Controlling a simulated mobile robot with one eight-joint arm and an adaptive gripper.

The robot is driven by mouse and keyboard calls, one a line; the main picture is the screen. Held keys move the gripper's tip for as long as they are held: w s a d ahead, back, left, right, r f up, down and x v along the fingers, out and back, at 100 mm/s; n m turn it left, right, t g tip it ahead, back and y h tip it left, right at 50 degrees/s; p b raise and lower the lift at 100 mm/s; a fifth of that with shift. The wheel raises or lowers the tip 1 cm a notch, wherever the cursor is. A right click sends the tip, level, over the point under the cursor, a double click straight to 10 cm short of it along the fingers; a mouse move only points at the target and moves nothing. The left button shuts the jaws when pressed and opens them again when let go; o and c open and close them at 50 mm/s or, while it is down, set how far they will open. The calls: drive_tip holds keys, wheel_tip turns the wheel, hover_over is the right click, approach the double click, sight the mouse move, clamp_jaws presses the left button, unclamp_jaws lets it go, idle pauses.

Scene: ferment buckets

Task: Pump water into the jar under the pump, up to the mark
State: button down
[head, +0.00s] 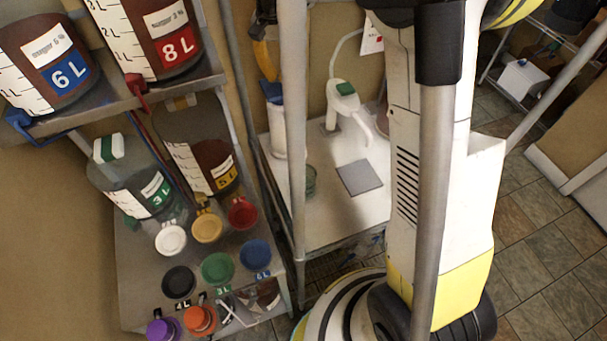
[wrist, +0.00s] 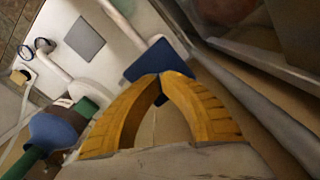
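A white pump with a blue top (head: 271,91) stands at the back left of the white counter, partly behind a shelf post. My gripper (head: 266,62) is just above this blue top, with its yellow fingers pointing down. In the wrist view the fingertips of my gripper (wrist: 160,77) come together at the blue top (wrist: 158,58), at or very near it; nothing shows held between them. A small greenish glass jar (head: 309,180) stands in front of that pump, partly hidden by the post. Its water level and mark cannot be made out.
A second white pump with a green top (head: 346,88) stands to the right, over a bare grey pad (head: 360,177). Marked buckets, 3 L (head: 128,180) among them, and coloured lids (head: 217,268) fill the left shelves. A metal post (head: 298,130) crosses before the counter.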

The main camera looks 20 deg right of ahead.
drive_tip(key=shift+f+b, duration=1.5)
drive_tip(key=shift+f, duration=0.95)
drive_tip(key=shift+r, duration=0.1)
drive_tip(key=shift+r+p, duration=2.15)
drive_tip(key=shift+r, duration=1.05)
drive_tip(key=shift+f+b, duration=1.65)
drive_tip(key=shift+f, duration=0.95)
drive_tip(key=shift+r+p, duration=1.65)
drive_tip(key=shift+r, duration=0.9)
drive_tip(key=shift+r, duration=0.1)
drive_tip(key=shift+r+p, duration=1.75)
drive_tip(key=shift+r, duration=0.75)
